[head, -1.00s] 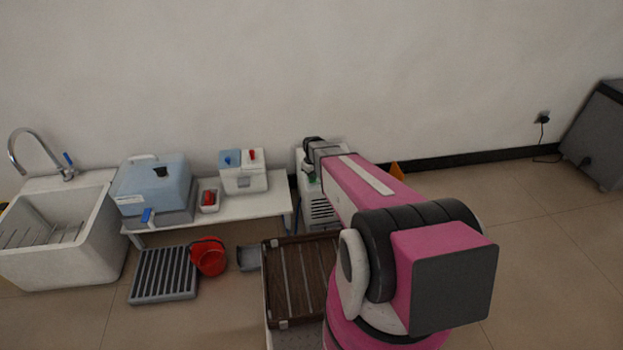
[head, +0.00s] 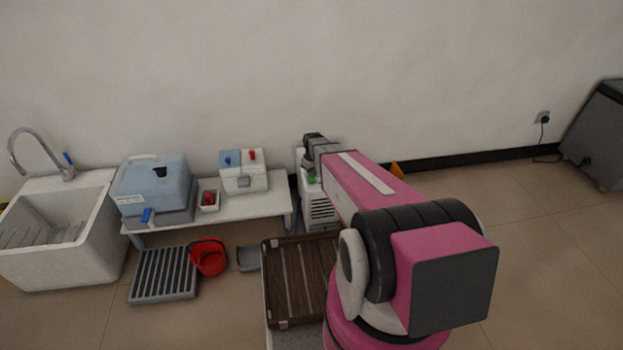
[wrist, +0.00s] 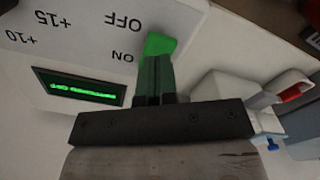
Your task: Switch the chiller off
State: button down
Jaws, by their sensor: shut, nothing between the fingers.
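The chiller (head: 322,212) is a white box with dark vent slots against the wall, partly hidden behind my arm in the head view. In the wrist view its panel (wrist: 75,50) shows upside down, with OFF and ON labels, +10 and +15 marks and a dark display (wrist: 80,88) with small green text I cannot read for sure. A bright green switch (wrist: 160,44) is beside the labels. My gripper (wrist: 154,62) is shut and empty, its fingertips at the switch; I cannot tell whether they touch it. My gripper also shows above the chiller in the head view (head: 310,150).
A low white table (head: 255,207) left of the chiller carries a blue-lidded box (head: 155,185), a small tray (head: 209,197) and a two-knob unit (head: 243,172). A red bucket (head: 208,257) and a brown slatted case (head: 295,280) are in front. The right floor is clear.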

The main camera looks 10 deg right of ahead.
jog(key=shift+r, duration=2.25)
jog(key=s+r+m, duration=0.3)
jog(key=s+r, duration=0.3)
jog(key=s, duration=0.4)
jog(key=s+r+m, duration=0.3)
jog(key=s+r, duration=0.4)
jog(key=s, duration=0.4)
jog(key=shift+s+r, duration=0.15)
jog(key=shift+r, duration=0.1)
